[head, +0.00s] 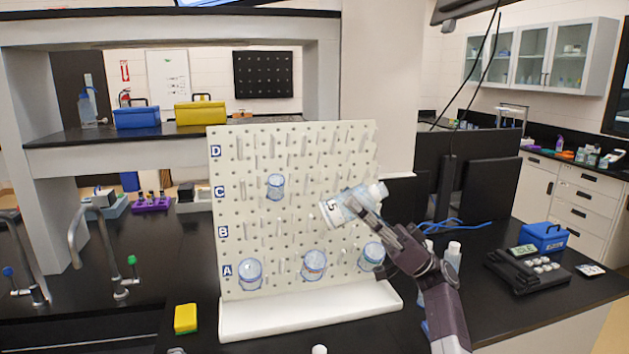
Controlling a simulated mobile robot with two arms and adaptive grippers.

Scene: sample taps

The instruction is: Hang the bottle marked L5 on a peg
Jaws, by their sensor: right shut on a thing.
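The bottle marked L5 (336,209) is a clear bottle with a white label, in front of the right part of the pegboard. My right gripper (365,199) is shut on it and holds it tilted, with its neck up to the right and its base toward the board. I cannot tell whether it touches a peg. The white pegboard (300,222) has rows marked A, B, C and D, with many bare pegs. Several clear vessels hang on it: one in row C (275,187) and others in row A (250,274). My left gripper is not in view.
A white drip tray (310,312) runs along the board's foot. A yellow sponge (186,318) lies to its left, near two taps (84,225). White-capped bottles (453,256) stand behind my right arm. A blue box (543,236) and a black device are farther right.

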